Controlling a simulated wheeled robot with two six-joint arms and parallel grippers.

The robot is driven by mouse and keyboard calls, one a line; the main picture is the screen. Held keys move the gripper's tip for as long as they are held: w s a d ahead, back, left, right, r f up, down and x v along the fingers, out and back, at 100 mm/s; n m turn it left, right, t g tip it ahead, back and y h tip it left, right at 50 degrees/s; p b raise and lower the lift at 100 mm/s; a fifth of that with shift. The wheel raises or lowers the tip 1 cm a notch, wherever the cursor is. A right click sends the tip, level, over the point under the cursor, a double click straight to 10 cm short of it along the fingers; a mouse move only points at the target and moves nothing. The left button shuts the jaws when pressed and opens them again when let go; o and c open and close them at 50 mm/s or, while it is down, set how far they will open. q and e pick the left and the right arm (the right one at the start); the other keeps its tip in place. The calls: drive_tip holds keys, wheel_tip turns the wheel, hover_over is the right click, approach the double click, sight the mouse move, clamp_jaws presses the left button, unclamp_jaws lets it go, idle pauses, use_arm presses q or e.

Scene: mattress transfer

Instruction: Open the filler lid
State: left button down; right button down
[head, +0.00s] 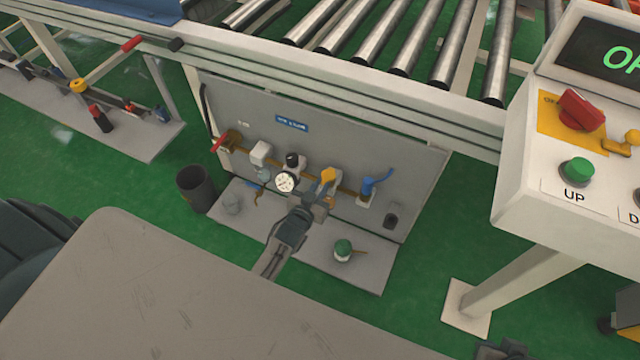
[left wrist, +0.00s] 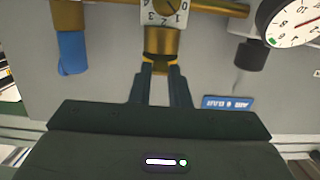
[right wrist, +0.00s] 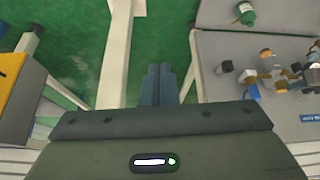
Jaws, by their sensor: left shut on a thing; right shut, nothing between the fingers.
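The filler unit sits on the brass pipe of the grey panel. Its yellow-brass top, which looks like the filler lid (head: 327,175), stands beside my left gripper (head: 318,197) in the head view. In the left wrist view the brass lid (left wrist: 158,62) is between the fingertips of my left gripper (left wrist: 160,72), shut on it. A white numbered dial (left wrist: 163,12) is on the brass body beyond it. Whether the lid is raised cannot be told.
A round gauge (head: 285,182) and a blue lever valve (head: 370,184) flank the filler on the panel. A dark bin (head: 194,188) is left. The conveyor frame (head: 340,80) runs above; a control box (head: 560,190) is right.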

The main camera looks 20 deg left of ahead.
sight(322, 184)
drive_tip(key=s+d+f+g+h+p, duration=0.15)
drive_tip(key=f+p, duration=0.35)
drive_tip(key=f, duration=0.5)
drive_tip(key=s+d+f+g+y+p, duration=0.1)
drive_tip(key=s+d+f+g+p, duration=0.3)
drive_tip(key=f, duration=0.6)
drive_tip(key=s+f+t+p, duration=0.1)
drive_tip(key=s+f+p, duration=0.3)
drive_tip(key=f, duration=0.4)
use_arm(q)
drive_tip(key=r+g+p, duration=0.1)
drive_tip(key=p, duration=0.1)
drive_tip(key=w+r+g+p, duration=0.1)
drive_tip(key=g+p, duration=0.1)
drive_tip(key=r+g+p, duration=0.1)
drive_tip(key=g+p, duration=0.1)
drive_tip(key=p, duration=0.1)
drive_tip(key=shift+w+r, duration=0.2)
drive_tip(key=shift+r, duration=0.05)
drive_tip(key=shift+p, duration=0.55)
use_arm(e)
drive_tip(key=s, duration=1.1)
drive_tip(key=shift+d+r+m, duration=0.2)
drive_tip(key=shift+r+m, duration=0.05)
drive_tip(key=shift+m, duration=0.05)
drive_tip(key=shift+h, duration=0.25)
